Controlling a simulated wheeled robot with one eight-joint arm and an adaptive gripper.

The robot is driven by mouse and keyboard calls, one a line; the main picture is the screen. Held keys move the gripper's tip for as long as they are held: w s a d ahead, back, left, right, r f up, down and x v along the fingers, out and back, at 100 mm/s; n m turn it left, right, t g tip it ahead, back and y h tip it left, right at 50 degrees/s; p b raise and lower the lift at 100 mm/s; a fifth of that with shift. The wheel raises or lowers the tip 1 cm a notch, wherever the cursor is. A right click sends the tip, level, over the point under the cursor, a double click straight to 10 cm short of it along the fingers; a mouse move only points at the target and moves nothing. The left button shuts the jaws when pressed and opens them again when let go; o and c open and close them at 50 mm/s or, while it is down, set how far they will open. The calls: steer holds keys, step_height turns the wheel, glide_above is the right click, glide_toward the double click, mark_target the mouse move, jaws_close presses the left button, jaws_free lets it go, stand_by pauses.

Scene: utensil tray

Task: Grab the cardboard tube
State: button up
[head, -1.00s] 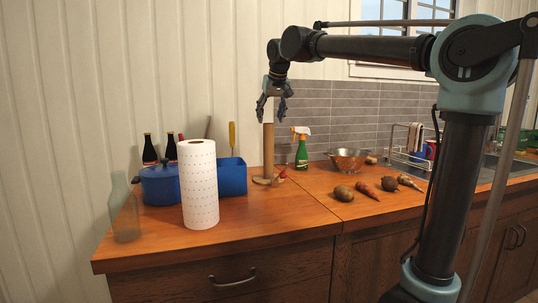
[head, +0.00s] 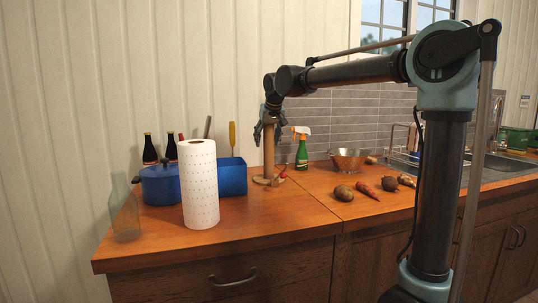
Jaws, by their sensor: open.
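The cardboard tube (head: 268,153) is a slim brown cylinder. It stands upright on a round wooden base (head: 262,180) at the back of the wooden counter, right of the blue bin. My gripper (head: 269,130) is open and points down over the tube's top end. Its fingers show to the left and right of the upper tube. I cannot tell whether they touch it. The top end of the tube is hidden by the gripper.
A paper towel roll (head: 199,185) stands in front of the blue bin (head: 232,178). A blue pot (head: 159,186), dark bottles and a clear bottle (head: 125,212) stand left. A green spray bottle (head: 302,152) stands close right of the tube. Vegetables and a colander (head: 348,161) lie further right.

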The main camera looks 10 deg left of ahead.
steer(key=shift+f, duration=0.1)
steer(key=shift+c, duration=0.4)
steer(key=c, duration=0.7)
steer(key=shift+c, duration=0.2)
